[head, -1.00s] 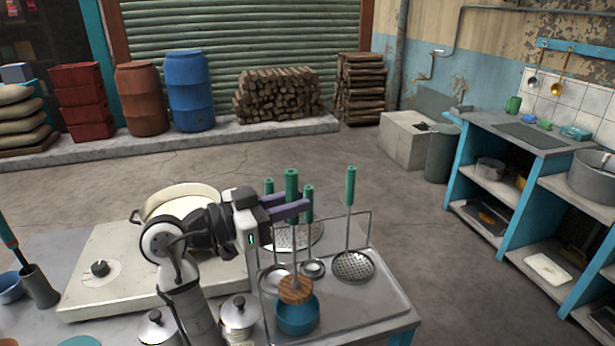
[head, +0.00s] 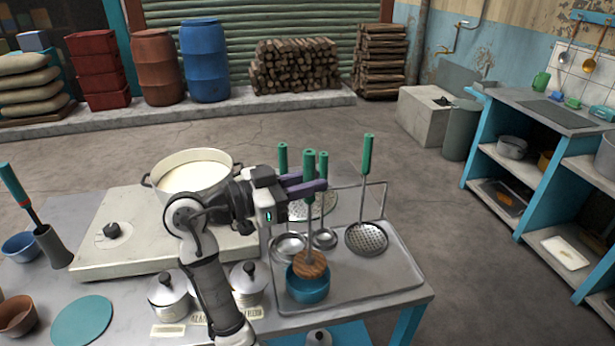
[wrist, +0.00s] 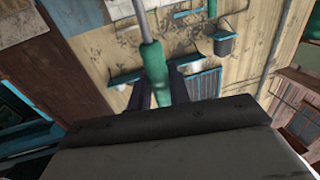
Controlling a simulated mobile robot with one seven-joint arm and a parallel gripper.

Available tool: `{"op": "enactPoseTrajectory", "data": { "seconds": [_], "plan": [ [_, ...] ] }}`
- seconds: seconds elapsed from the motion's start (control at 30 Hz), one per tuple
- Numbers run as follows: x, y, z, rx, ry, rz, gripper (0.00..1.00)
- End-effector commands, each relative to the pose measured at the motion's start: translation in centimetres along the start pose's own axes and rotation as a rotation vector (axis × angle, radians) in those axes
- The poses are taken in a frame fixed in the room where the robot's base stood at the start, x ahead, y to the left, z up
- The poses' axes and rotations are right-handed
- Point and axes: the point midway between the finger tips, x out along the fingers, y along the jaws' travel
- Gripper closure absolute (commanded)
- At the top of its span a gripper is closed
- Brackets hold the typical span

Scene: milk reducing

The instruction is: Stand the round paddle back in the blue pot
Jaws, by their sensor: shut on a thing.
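The round paddle has a green handle (head: 309,163), a metal shaft and a round wooden disc (head: 310,264) at its lower end. It is upright. My gripper (head: 308,184) has its purple fingers shut on the handle, which also shows in the wrist view (wrist: 154,60). The disc is at the mouth of the blue pot (head: 306,288) and hides part of its rim. I cannot tell whether the disc rests on the pot's bottom. The pot stands on the front left of a metal tray (head: 385,283).
A large pot of milk (head: 195,178) sits on the stove at left. Two lidded canisters (head: 248,280) stand left of the blue pot.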

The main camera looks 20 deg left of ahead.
Motion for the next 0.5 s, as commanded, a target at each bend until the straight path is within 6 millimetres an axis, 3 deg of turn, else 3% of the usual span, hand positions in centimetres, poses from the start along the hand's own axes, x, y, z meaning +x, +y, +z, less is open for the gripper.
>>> {"op": "enactPoseTrajectory", "data": {
  "seconds": [0.5],
  "plan": [
    [0.0, 0.0, 4.5, 0.001, 0.001, 0.001, 1.0]
  ]
}}
